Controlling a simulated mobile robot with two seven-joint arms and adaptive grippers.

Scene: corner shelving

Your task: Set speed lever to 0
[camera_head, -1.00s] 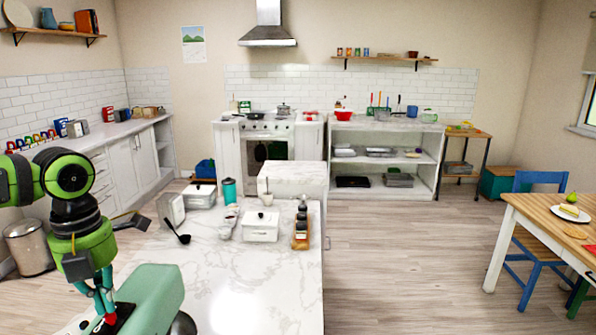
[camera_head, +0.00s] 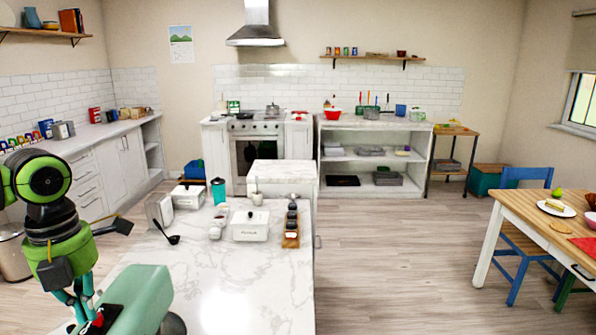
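A green rounded appliance (camera_head: 143,292), which looks like a stand mixer, stands on the near left end of the marble island (camera_head: 230,295); the bottom edge cuts it off. I cannot make out a speed lever or its setting. My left gripper (camera_head: 84,312) points down at the appliance's left side, its teal fingers very close to it. A small red and black part (camera_head: 98,321) shows by the fingertips; I cannot tell what it belongs to or whether the fingers touch it. The finger opening is unclear. My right gripper is not in view.
A dining table (camera_head: 520,212) with a blue chair (camera_head: 517,240) is at right. The floor (camera_head: 400,270) between is clear.

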